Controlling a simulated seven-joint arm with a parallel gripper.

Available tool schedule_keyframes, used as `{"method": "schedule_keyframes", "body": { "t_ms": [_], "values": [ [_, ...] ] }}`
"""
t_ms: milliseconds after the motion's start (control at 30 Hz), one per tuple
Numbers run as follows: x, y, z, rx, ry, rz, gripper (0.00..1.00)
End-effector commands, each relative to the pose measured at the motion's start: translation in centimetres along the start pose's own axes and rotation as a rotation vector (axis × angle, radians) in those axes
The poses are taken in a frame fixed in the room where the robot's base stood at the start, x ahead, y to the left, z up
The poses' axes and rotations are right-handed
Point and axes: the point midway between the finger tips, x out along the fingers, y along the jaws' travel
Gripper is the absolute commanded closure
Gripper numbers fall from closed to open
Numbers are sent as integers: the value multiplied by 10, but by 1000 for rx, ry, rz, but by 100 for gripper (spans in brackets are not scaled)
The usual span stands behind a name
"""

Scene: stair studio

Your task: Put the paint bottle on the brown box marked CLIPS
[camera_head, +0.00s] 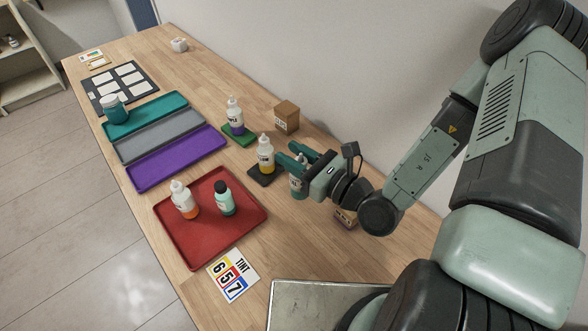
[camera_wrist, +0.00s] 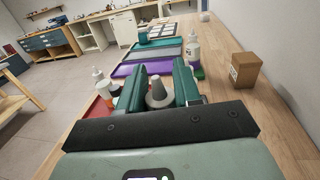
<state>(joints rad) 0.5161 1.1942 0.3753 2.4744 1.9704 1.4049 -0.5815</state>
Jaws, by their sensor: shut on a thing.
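My gripper (camera_head: 288,160) is shut on a paint bottle (camera_head: 298,187), whose teal lower part shows below the fingers. A second brown box (camera_head: 346,218) is partly hidden below my wrist. Neither label is clearly readable.
White-capped bottles stand on a black pad (camera_head: 262,177) and a green pad (camera_head: 239,137) close to my gripper. A red tray (camera_head: 210,250) holds two bottles. Purple (camera_head: 180,160), grey and teal trays lie farther off. The wall runs along the right.

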Motion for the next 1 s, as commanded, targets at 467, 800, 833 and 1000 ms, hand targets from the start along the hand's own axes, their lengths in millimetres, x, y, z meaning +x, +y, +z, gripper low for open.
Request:
{"method": "schedule_keyframes", "body": {
  "t_ms": [467,800,833,1000],
  "values": [
    [82,-83,9,-32,17,59,100],
    [194,-187,69,-23,17,35,100],
    [201,-192,76,-21,16,31,100],
    [224,-212,102,-7,3,11,100]
  ]
}}
